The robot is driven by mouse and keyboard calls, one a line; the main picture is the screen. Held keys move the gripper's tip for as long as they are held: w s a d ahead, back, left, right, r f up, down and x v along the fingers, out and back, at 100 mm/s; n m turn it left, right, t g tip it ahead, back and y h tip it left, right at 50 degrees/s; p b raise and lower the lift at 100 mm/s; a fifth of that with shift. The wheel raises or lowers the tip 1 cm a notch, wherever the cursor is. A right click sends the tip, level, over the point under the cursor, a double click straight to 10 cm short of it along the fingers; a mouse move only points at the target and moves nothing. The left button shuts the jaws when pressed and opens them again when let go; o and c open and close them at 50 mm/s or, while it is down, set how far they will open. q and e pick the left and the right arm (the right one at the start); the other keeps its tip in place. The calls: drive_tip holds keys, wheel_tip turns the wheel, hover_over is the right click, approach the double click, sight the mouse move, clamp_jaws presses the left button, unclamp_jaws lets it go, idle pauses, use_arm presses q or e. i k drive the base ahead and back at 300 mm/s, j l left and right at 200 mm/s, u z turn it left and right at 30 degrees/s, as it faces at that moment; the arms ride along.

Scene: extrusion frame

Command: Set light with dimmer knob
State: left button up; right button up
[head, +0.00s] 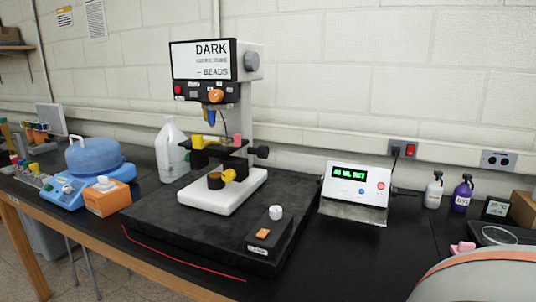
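A small black control box (258,246) sits at the front right of a thick dark slab, in the head view. It carries a white round knob (275,212) and an orange rocker switch (263,233); its label is too small to read. An instrument on a white base (224,194) stands behind it, with a screen (201,60) reading "DARK" and "BEADS". A grey knob (251,62) is on the side of its head. I cannot tell which knob is the dimmer. No lit lamp is visible. Neither of my grippers is in view.
A white box with a green display (351,173) stands right of the slab (150,215). A clear jug (172,150), an orange box (107,196) and a blue device (95,160) are left. Small bottles (462,195) stand right. Black bench top is free in front of the display box.

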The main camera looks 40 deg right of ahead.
sight(276, 211)
drive_tip(key=z, duration=1.35)
